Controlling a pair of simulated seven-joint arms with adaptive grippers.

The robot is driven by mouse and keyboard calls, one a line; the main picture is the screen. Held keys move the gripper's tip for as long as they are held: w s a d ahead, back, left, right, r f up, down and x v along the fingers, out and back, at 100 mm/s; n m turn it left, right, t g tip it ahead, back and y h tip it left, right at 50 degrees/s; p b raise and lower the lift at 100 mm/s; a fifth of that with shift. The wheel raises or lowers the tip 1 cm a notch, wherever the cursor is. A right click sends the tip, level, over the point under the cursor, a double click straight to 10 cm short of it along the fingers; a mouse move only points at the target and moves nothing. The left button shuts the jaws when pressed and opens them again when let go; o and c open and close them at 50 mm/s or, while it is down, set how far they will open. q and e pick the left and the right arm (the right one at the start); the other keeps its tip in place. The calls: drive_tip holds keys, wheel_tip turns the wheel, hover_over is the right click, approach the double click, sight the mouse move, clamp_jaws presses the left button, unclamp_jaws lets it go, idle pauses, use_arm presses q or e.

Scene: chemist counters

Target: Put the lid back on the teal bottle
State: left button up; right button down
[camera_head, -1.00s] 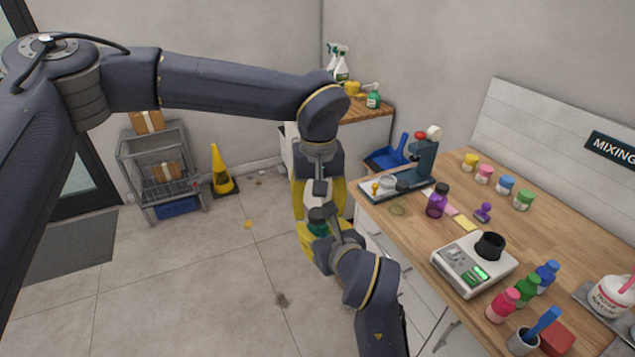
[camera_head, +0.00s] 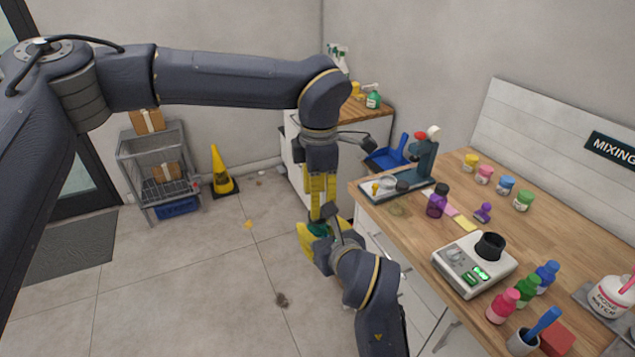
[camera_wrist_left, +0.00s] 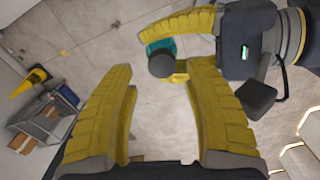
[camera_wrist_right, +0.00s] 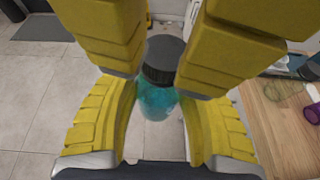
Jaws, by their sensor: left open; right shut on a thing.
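The teal bottle (camera_head: 318,229) is upright in my right gripper (camera_head: 316,238), held in the air left of the counter. The right wrist view shows the bottle (camera_wrist_right: 157,103) between that gripper's curved yellow fingers. A dark lid (camera_wrist_right: 163,55) sits on the bottle's top; I cannot tell whether it is screwed tight. My left gripper (camera_head: 322,210) points down from above. Its open fingers stand on either side of the lid in the right wrist view. The left wrist view shows the lid (camera_wrist_left: 161,66) near the gap between the fingertips, with no clear contact.
The wooden counter (camera_head: 412,232) on the right holds a scale (camera_head: 462,268), a purple bottle (camera_head: 437,203), a teal stand (camera_head: 424,160) and several small coloured bottles. A yellow cone (camera_head: 221,172) and a wire cart (camera_head: 150,160) stand on the floor behind. The floor below is open.

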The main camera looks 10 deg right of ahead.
use_arm(q)
drive_tip(key=n, duration=0.3)
drive_tip(key=shift+r, duration=0.25)
drive_tip(key=n, duration=0.5)
drive_tip(key=shift+r, duration=0.3)
drive_tip(key=n, duration=0.3)
drive_tip(key=shift+r, duration=0.2)
drive_tip(key=n, duration=0.4)
drive_tip(key=shift+r+n, duration=0.3)
drive_tip(key=shift+n, duration=0.1)
drive_tip(key=n, duration=0.3)
drive_tip(key=shift+r, duration=0.25)
drive_tip(key=n, duration=0.4)
drive_tip(key=shift+s+r+n, duration=0.1)
drive_tip(key=shift+r+n, duration=0.2)
drive_tip(key=shift+n, duration=0.1)
drive_tip(key=n, duration=0.6)
drive_tip(key=shift+r, duration=0.4)
